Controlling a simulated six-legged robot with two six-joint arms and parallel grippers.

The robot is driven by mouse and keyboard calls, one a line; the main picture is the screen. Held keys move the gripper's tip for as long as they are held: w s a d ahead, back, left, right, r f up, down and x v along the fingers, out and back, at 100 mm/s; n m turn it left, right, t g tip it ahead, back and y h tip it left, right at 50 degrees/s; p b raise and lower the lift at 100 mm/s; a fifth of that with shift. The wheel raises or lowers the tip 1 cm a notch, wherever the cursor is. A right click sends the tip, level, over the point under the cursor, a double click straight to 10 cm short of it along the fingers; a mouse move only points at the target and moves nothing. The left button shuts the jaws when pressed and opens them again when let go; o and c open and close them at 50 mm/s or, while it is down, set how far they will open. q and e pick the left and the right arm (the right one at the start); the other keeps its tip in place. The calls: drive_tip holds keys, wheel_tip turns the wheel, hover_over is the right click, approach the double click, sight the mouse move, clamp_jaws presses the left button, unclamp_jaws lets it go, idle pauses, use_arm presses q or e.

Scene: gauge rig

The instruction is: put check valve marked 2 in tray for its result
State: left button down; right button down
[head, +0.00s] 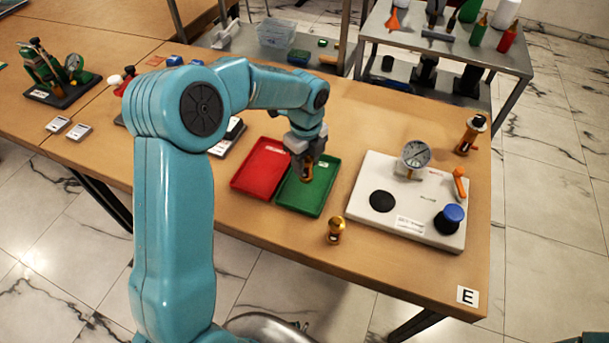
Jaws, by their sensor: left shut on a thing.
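My left gripper (305,172) is shut on a brass check valve (307,171) over the green tray (324,187). I cannot tell whether the valve touches the tray floor. The red tray (262,165) lies just left of the green one and looks empty. A second brass valve (336,231) stands on the table in front of the green tray. Marks on the valves are too small to read. My right gripper is not in view.
The white gauge rig (384,165) carries a dial gauge (415,156), a black pad (382,201), a blue knob (451,215) and an orange lever (460,182). A metal cart (501,57) with bottles stands behind. The table's front strip is mostly clear.

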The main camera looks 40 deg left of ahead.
sight(305, 176)
use_arm(q)
wheel_tip(305, 176, down, 6)
drive_tip(key=shift+r, duration=0.1)
idle(0.4)
drive_tip(key=c, duration=0.7)
unclamp_jaws()
drive_tip(key=shift+o, duration=0.2)
